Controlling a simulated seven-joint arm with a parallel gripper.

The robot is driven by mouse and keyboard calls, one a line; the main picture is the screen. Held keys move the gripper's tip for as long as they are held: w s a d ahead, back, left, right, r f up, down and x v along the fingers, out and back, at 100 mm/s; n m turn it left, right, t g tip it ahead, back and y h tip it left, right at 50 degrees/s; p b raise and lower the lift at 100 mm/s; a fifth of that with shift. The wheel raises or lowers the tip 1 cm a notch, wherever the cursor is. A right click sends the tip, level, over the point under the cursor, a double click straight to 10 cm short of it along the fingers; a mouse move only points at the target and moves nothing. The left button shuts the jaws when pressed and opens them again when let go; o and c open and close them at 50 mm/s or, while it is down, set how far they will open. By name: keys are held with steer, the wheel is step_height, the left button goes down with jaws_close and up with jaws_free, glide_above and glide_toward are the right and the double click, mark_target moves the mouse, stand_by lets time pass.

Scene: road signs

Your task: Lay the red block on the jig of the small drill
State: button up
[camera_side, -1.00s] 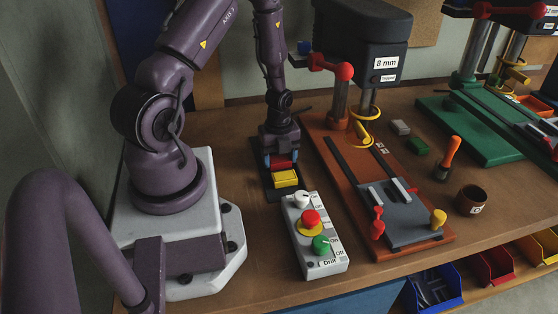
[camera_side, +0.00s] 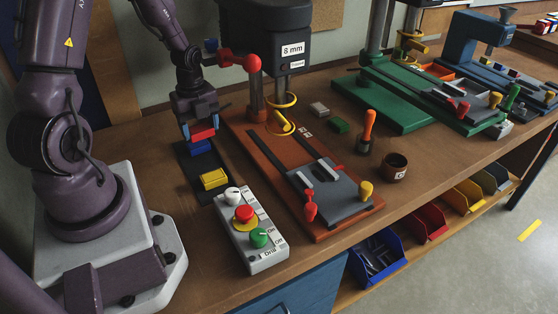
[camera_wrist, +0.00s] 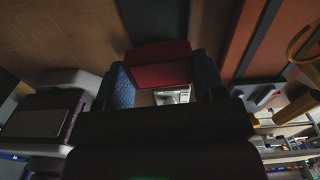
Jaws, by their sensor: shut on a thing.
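My gripper (camera_side: 201,128) is shut on the red block (camera_side: 204,134), in the side view above the dark mat. The red block also shows in the wrist view (camera_wrist: 158,72), between the two blue finger pads. A drill labelled 8 mm (camera_side: 280,45) stands on an orange-red base (camera_side: 262,170), to the right of my gripper. Its jig, a grey plate (camera_side: 335,200) with pale bars, lies at the near end of that base and has no block on it. The block is well apart from the jig.
A blue block (camera_side: 201,148) and a yellow block (camera_side: 213,179) are on the dark mat (camera_side: 209,194). A control box with buttons (camera_side: 250,232) stands in front. A red-knobbed lever (camera_side: 250,63) juts out near my arm. A brown cup (camera_side: 396,166) and an orange-handled tool (camera_side: 368,130) stand right of the jig.

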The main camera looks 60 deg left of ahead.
steer(key=w+d+r+n, duration=0.2)
steer(key=d+n, duration=0.2)
steer(key=d, duration=0.5)
steer(key=w+d+r+n, duration=0.2)
steer(key=d+n, duration=0.3)
steer(key=d, duration=0.4)
steer(key=w+d+r+n, duration=0.5)
steer(key=w+r+n, duration=0.15)
steer(key=w, duration=0.35)
steer(key=m, duration=3.4)
glide_above(317, 177)
step_height(317, 177, down, 7)
step_height(317, 177, down, 10)
